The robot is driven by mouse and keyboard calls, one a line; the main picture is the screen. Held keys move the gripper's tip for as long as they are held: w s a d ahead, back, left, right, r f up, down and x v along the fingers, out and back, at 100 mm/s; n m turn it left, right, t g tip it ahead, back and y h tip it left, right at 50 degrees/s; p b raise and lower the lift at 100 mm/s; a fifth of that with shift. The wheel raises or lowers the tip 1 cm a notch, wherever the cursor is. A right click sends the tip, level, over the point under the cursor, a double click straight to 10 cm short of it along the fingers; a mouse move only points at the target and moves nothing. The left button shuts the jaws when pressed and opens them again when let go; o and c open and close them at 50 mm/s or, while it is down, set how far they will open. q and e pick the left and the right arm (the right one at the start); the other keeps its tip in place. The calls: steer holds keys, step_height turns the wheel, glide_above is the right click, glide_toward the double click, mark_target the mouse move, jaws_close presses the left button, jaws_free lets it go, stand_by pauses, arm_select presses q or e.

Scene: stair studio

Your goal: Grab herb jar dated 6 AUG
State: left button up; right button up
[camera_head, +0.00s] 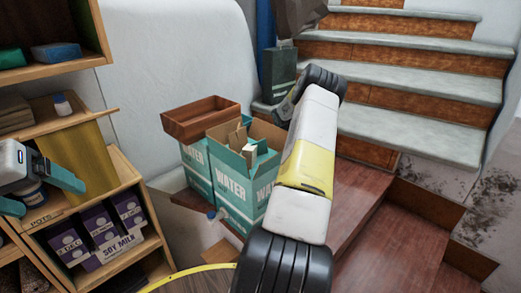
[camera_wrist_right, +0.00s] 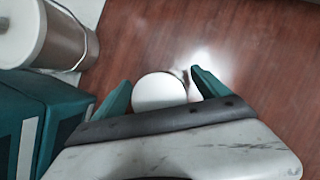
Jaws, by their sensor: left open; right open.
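No date reading 6 AUG is legible in either view. In the right wrist view, my right gripper (camera_wrist_right: 161,78) is open, with one teal finger on each side of a round white top (camera_wrist_right: 160,94). It may be a jar lid; its sides and any label are hidden. In the head view my right arm reaches past the water boxes, and its fingers are hidden. My left gripper (camera_head: 45,191) is open at the left edge, in front of the shelf. A jar with a dark blue band (camera_head: 32,193) shows behind its fingers; I cannot tell whether they touch.
Teal water cartons (camera_head: 232,183) stand beside my right arm, with a wooden tray (camera_head: 200,118) on top. Purple soy milk cartons (camera_head: 101,229) fill the lower shelf. Stairs (camera_head: 420,85) rise behind. A cylinder (camera_wrist_right: 35,38) lies upper left.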

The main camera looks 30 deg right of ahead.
steer(key=c, duration=1.7)
steer(key=shift+c, duration=0.2)
steer(key=shift+r, duration=0.15)
